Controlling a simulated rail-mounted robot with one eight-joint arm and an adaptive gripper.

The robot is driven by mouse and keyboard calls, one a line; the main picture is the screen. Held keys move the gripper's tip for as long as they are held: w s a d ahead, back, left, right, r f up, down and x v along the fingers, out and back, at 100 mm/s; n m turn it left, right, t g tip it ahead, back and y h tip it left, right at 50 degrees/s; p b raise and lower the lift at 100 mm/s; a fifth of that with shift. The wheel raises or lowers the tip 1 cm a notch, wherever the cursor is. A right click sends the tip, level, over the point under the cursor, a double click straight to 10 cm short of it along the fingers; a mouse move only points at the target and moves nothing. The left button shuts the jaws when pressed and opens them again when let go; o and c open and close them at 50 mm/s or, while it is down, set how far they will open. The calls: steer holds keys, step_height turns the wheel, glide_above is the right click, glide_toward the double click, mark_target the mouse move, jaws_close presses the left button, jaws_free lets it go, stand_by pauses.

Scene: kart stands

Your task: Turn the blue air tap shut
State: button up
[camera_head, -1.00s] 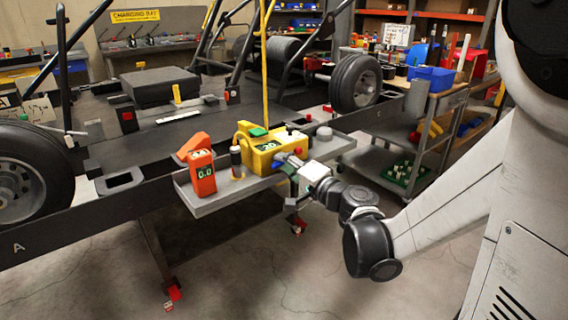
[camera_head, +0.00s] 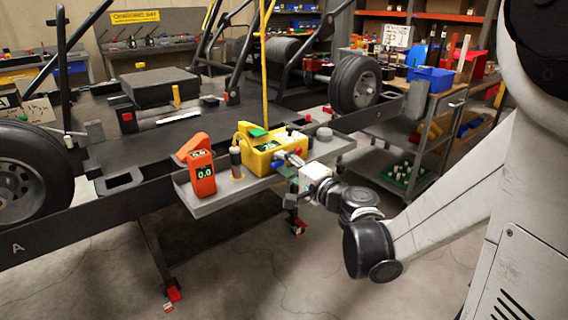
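A yellow air unit (camera_head: 262,160) with a small display and a green top piece sits on the grey shelf at the side of the kart stand. A small blue part (camera_head: 277,164), which looks like the air tap, shows on its front right side. My gripper (camera_head: 287,161) is at this blue part, reaching in from the right. The fingers partly cover it. The fingertips are small here, and I cannot tell whether they are closed on it or only beside it.
A tool cart (camera_head: 412,140) stands behind right.

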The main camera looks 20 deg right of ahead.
steer(key=shift+o, duration=0.4)
steer(key=v, duration=0.8)
steer(key=o, duration=0.3)
steer(key=shift+o, duration=0.7)
steer(key=shift+s+r+n, duration=0.1)
steer(key=shift+n, duration=0.2)
steer(key=s+n+p, duration=0.4)
steer(key=s+n, duration=0.2)
steer(key=n, duration=1.1)
steer(key=x, duration=0.4)
steer(key=b+x, duration=0.1)
steer(key=x, duration=0.4)
steer(key=b+x, duration=0.1)
steer(key=x, duration=0.4)
steer(key=shift+w+d+r, duration=0.1)
steer(key=shift+d+r, duration=0.1)
steer(key=shift+d, duration=0.15)
steer(key=shift+c, duration=0.5)
